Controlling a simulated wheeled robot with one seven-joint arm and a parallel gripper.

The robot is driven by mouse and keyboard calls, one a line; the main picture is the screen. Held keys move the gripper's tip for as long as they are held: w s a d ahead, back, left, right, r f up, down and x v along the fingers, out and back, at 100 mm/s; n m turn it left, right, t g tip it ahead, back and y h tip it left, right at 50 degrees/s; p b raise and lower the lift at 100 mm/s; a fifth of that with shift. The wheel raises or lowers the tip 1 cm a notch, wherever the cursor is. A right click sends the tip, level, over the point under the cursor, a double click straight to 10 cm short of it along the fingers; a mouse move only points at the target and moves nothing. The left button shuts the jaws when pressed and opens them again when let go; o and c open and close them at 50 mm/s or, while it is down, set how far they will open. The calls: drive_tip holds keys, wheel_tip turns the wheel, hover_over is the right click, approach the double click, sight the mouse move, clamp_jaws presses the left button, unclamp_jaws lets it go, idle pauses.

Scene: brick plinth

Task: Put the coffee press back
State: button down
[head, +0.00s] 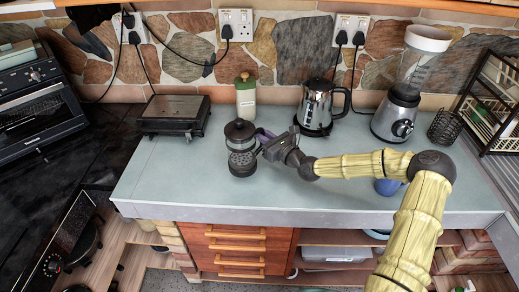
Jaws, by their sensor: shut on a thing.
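The coffee press (241,160) is a dark and clear cylinder with a black lid and a perforated-looking lower part. It is upright over the front middle-left of the grey counter (340,195). My gripper (262,147) reaches in from the right and is shut on the press at its right side. The fingertips are small and partly hidden against it. I cannot tell whether the base of the press touches the counter or is slightly above it.
A dark flat appliance (174,114) is to the left. A metal kettle (318,107), a blender (398,110) and a wire holder (444,128) stand right. A blue item (386,187) is under my arm. The front-left counter is clear.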

drive_tip(key=shift+f, duration=0.5)
drive_tip(key=shift+f+p, duration=0.45)
drive_tip(key=shift+f, duration=1.6)
drive_tip(key=c, duration=1.4)
unclamp_jaws()
drive_tip(key=shift+s+d, duration=0.25)
drive_tip(key=b+v, duration=0.3)
drive_tip(key=v, duration=0.8)
drive_tip(key=shift+s, duration=0.15)
